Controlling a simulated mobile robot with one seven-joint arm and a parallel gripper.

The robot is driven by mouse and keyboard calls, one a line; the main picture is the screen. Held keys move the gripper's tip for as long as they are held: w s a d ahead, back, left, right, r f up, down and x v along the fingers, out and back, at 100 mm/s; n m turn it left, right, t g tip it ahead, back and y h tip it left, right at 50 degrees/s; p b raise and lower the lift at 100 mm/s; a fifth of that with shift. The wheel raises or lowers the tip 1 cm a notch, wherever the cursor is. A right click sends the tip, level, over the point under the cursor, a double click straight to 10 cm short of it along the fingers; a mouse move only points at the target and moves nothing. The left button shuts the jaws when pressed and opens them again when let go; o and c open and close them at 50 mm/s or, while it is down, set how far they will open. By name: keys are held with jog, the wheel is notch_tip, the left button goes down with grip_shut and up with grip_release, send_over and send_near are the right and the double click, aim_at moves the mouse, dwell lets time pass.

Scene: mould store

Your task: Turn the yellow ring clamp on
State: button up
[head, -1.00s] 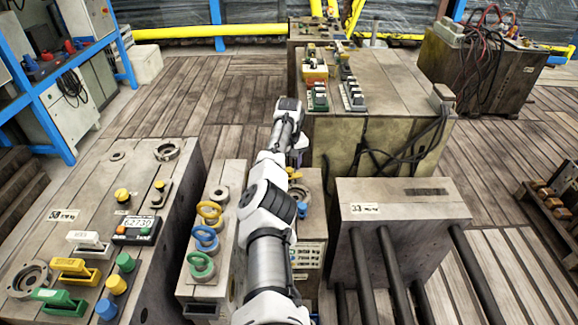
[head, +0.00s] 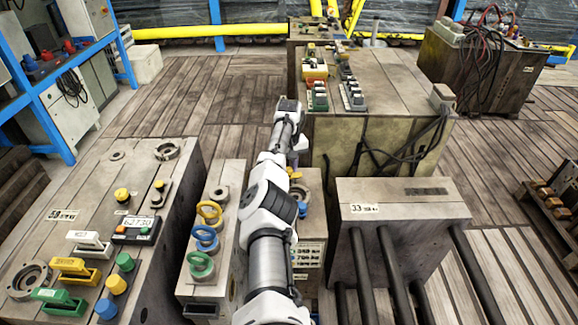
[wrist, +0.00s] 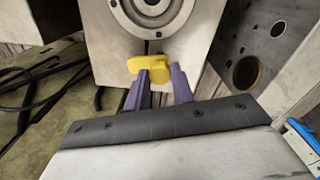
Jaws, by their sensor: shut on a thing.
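The fingertips partly cover the handle's lower side. In the head view my arm hides most of the gripper, and I cannot make out the grip there.
A block with yellow, blue and green rings (head: 207,238) stands left of my arm. A wide block with knobs and handles (head: 75,215) lies farther left. Block 33 (head: 400,208) with dark rods is at right. Black cables (wrist: 40,85) hang at left in the wrist view.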

jog(key=shift+m, duration=0.3)
jog(key=m, duration=0.3)
jog(key=shift+m, duration=0.4)
jog(key=m, duration=0.4)
jog(key=shift+b, duration=0.35)
jog(key=m, duration=0.5)
jog(key=shift+r, duration=0.1)
jog(key=shift+m, duration=1.8)
jog(key=shift+w, duration=0.1)
jog(key=o, duration=1)
